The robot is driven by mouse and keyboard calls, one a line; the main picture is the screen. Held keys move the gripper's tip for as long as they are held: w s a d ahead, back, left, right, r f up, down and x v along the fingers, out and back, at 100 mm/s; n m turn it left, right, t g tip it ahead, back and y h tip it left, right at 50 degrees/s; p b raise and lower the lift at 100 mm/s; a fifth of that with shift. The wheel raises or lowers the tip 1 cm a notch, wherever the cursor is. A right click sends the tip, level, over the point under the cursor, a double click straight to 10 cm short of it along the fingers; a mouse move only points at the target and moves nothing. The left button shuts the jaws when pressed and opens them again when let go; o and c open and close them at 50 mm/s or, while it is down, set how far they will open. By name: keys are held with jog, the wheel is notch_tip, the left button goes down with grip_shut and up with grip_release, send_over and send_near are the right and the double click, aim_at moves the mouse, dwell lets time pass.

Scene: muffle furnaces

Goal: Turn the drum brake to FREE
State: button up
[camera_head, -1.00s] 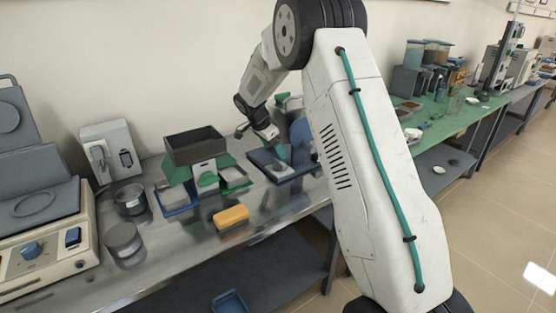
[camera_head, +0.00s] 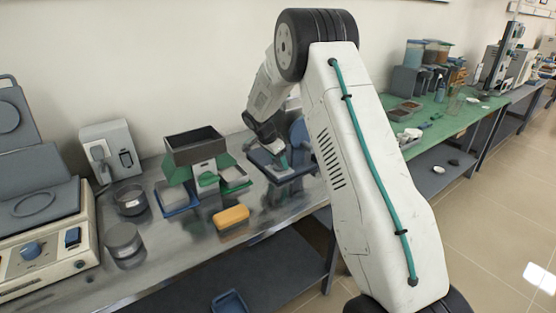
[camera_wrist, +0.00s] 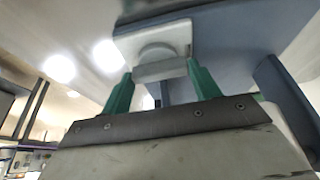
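My gripper (camera_wrist: 160,85) has two green fingers, spread apart, pointing at a pale plate with a round knob and a crossbar (camera_wrist: 160,68) in the wrist view. The crossbar lies across the gap at the fingertips; I cannot tell if they touch it. The plate is on a blue-grey body (camera_wrist: 235,40). In the head view my gripper (camera_head: 282,160) is low over a dark blue-grey base (camera_head: 258,158), beside a rounded blue-grey part (camera_head: 299,131). My arm hides much of this device. No FREE mark is readable, and I cannot tell for certain which part is the drum brake.
A dark-topped green splitter (camera_head: 195,148) stands left of the device, with a yellow block (camera_head: 231,216) in front. Metal pots (camera_head: 123,240) and a beige apparatus (camera_head: 45,235) are farther left. A green bench (camera_head: 435,130) with containers is at right.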

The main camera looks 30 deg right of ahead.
jog(key=shift+n, duration=0.4)
jog(key=n+t, duration=0.1)
jog(key=n, duration=0.2)
jog(key=shift+s+n+t, duration=0.15)
jog(key=shift+n+t, duration=0.15)
jog(key=shift+d+n+t+y, duration=0.1)
jog(key=shift+n+t+y, duration=0.25)
jog(key=shift+n, duration=0.75)
jog(key=shift+n+t+y, duration=0.25)
jog(key=shift+n+t, duration=0.2)
jog(key=shift+n, duration=0.65)
jog(key=o, duration=1)
jog(key=v, duration=0.7)
jog(key=shift+s+r, duration=0.15)
jog(key=shift+r, duration=0.25)
